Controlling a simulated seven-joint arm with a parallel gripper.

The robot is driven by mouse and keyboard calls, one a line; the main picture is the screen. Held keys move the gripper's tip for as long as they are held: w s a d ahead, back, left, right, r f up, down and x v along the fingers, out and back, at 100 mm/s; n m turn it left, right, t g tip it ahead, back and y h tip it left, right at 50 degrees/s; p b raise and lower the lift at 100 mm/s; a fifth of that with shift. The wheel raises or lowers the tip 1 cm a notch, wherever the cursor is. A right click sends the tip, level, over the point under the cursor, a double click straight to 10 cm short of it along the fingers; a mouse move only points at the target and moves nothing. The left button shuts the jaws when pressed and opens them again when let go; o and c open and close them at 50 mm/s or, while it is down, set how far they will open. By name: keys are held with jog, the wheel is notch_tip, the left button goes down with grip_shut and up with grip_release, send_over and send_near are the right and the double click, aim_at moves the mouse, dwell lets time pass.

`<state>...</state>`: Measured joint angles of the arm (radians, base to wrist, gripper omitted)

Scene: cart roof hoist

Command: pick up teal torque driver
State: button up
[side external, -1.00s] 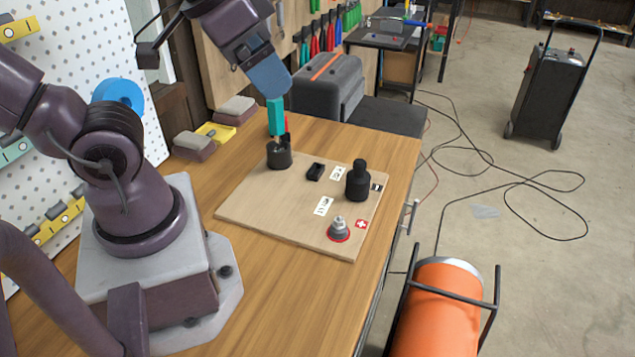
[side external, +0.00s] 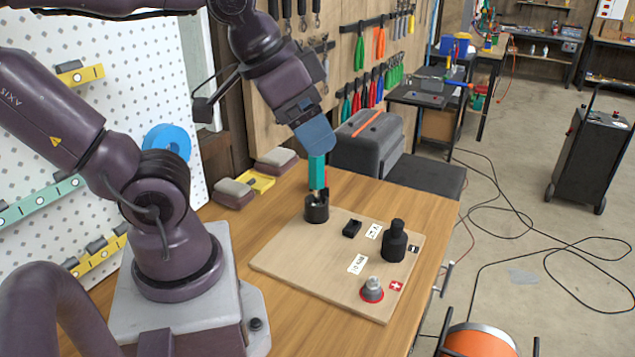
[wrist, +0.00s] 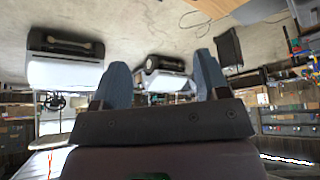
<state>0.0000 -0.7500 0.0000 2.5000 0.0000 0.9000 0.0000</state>
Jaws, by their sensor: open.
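The teal torque driver (side external: 317,173) stands upright in a round black holder (side external: 316,209) at the back left of a light wooden board (side external: 290,272). My gripper (side external: 322,148), with blue fingers, is tilted just above the driver's top end. The blue fingers overlap the top of the driver in the side view, and I cannot tell whether they touch it. In the wrist view my gripper (wrist: 163,72) shows its two blue fingers spread apart, with nothing held between them. The driver does not show in the wrist view.
On the board are a small black block (side external: 352,229), a black bottle-shaped part (side external: 394,243) and a grey terminal with a red ring (side external: 372,289). A grey case (side external: 368,145) stands behind the bench. The bench front is clear.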

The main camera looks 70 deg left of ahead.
jog(key=n+g+y, duration=0.4)
jog(key=n, duration=1.1)
send_near(317, 166)
jog(key=x, duration=0.4)
jog(key=a+x, duration=0.1)
jog(key=x, duration=0.7)
jog(key=shift+w+a+r, duration=0.1)
jog(key=shift+a+r, duration=0.05)
jog(key=shift+r, duration=0.2)
jog(key=c, duration=1.2)
grip_shut()
